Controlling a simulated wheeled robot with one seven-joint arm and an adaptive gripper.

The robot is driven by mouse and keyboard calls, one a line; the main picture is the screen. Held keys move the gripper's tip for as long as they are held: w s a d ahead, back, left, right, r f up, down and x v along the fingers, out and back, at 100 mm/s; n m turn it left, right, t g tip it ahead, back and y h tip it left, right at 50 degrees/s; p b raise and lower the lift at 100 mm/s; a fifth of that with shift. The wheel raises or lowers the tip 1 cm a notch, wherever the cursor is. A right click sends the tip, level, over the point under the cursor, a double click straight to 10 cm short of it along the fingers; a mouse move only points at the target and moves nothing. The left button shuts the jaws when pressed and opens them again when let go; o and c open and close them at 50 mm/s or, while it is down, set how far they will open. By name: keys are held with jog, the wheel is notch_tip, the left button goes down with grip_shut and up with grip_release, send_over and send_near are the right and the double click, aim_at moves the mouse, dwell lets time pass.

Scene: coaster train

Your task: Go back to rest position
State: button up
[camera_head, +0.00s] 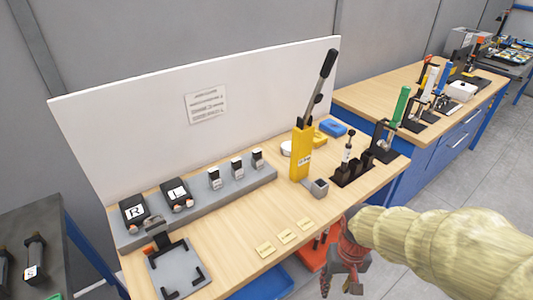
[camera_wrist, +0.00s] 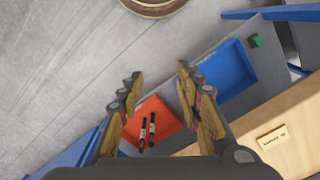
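My gripper (camera_head: 345,284) hangs at the front edge of the workbench (camera_head: 228,222), at the right of the head view, with my covered arm reaching in from the right. In the wrist view my gripper (camera_wrist: 158,85) has its two fingers spread wide with nothing between them. Below and beyond the fingers are a red-orange tray (camera_wrist: 165,122) holding two dark markers (camera_wrist: 147,130) and a blue tray (camera_wrist: 228,72), both on a grey shelf under the bench. The gripper is apart from them.
The bench holds a yellow lever press (camera_head: 301,152), a grey rack with black R and L blocks (camera_head: 176,195), a grey fixture (camera_head: 178,268) and small yellow labels (camera_head: 286,237). A second bench (camera_head: 370,95) stands behind at right. Grey floor (camera_wrist: 60,60) is open beside the bench.

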jog(key=s+r+t, duration=0.3)
jog(key=r, duration=0.7)
jog(key=s+r+t+p, duration=0.1)
jog(key=s+r+t, duration=0.1)
jog(key=r, duration=0.8)
jog(key=shift+s+d+r+t, duration=0.2)
jog(key=shift+s+t, duration=0.2)
jog(key=shift+s, duration=0.05)
